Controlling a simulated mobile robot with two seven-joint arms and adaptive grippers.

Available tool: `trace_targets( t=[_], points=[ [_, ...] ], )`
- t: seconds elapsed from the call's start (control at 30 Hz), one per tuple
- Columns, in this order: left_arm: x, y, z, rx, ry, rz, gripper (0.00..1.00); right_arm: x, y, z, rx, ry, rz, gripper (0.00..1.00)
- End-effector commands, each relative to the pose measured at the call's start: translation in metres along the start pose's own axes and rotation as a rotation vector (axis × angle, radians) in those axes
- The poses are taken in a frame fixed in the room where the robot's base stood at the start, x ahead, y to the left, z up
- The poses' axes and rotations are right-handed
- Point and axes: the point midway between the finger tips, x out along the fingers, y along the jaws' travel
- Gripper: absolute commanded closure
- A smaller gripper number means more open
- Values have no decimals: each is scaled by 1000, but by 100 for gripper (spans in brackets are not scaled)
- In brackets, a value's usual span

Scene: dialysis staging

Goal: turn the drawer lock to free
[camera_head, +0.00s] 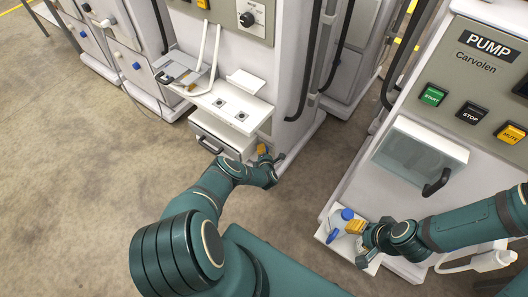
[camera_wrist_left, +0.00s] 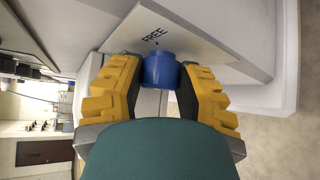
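A blue lock knob (camera_wrist_left: 160,70) shows in the left wrist view beside a white plate marked FREE (camera_wrist_left: 154,36). My left gripper (camera_wrist_left: 160,84) has its two yellow fingers on either side of the knob, with the dark pads against it. In the head view my left gripper (camera_head: 264,151) is low at the right end of the drawer (camera_head: 222,136) on the middle machine; the knob is hidden there. My right gripper (camera_head: 357,228) is at the ledge of the pump machine, beside a blue knob (camera_head: 347,214) and a blue piece (camera_head: 333,237). Its opening is unclear.
The pump machine (camera_head: 480,80) stands at right with a clear-fronted compartment (camera_head: 420,158) and a dark handle. The middle machine's shelf (camera_head: 236,106) sticks out above the drawer. Another machine stands at far left. Open floor (camera_head: 70,190) lies at left.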

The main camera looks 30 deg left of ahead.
Motion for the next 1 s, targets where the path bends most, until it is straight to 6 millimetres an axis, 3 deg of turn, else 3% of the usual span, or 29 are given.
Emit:
trace_targets(
  t=[0.57, 1.0],
  points=[
    [-8, 1, 0, 0, 0, 0, 49, 0, 0, 0, 0, 0, 0, 53],
    [-63, 1, 0, -1, 0, -2, 49, 0, 0, 0, 0, 0, 0, 53]
  ],
)
